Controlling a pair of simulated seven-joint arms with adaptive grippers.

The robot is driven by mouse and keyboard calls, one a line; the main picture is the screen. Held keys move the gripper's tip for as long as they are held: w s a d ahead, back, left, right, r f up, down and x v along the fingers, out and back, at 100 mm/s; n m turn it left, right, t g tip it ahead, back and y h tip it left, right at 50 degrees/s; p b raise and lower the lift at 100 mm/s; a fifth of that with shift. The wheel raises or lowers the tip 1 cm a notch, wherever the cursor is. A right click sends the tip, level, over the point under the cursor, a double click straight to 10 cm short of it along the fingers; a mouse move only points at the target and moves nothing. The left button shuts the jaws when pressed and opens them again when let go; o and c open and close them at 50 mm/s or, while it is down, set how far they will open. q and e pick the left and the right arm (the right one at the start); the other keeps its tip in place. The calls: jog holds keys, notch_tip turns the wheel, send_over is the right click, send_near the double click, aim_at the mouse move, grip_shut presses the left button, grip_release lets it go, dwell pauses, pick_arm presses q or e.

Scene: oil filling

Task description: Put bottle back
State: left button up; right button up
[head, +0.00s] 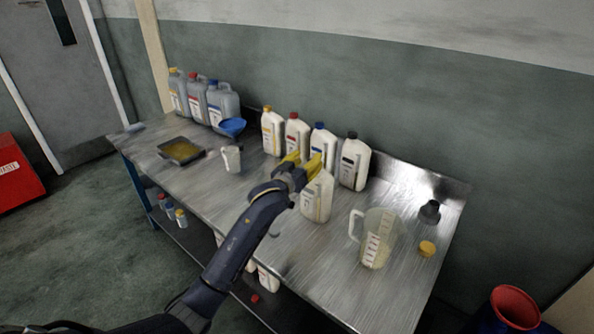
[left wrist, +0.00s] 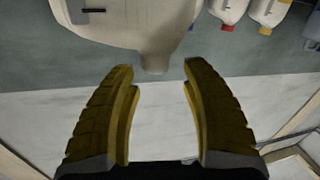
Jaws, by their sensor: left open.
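A white bottle (head: 317,198) stands on the metal workbench, in front of a row of similar bottles. In the left wrist view, the bottle (left wrist: 130,22) shows upside down, with a pale, uncapped neck. My left gripper (head: 306,162) is at the top of this bottle in the head view and hides its neck there. Its yellow fingers (left wrist: 160,80) are open, with the neck near the gap between their tips and clear space on both sides. My right gripper is in neither view.
Capped bottles (head: 353,162) stand in a row behind. A measuring jug (head: 379,240), a yellow cap (head: 427,248) and a dark object (head: 429,211) sit at right. A small jug (head: 232,159), tray (head: 181,151), blue funnel (head: 232,127) and grey jugs (head: 222,104) stand at left.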

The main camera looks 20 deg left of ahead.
pick_arm(q)
jog(key=s+a, duration=0.1)
jog(key=s, duration=0.9)
jog(key=shift+s+a+r, duration=0.2)
jog(key=shift+s+a, duration=0.05)
dwell(1.2)
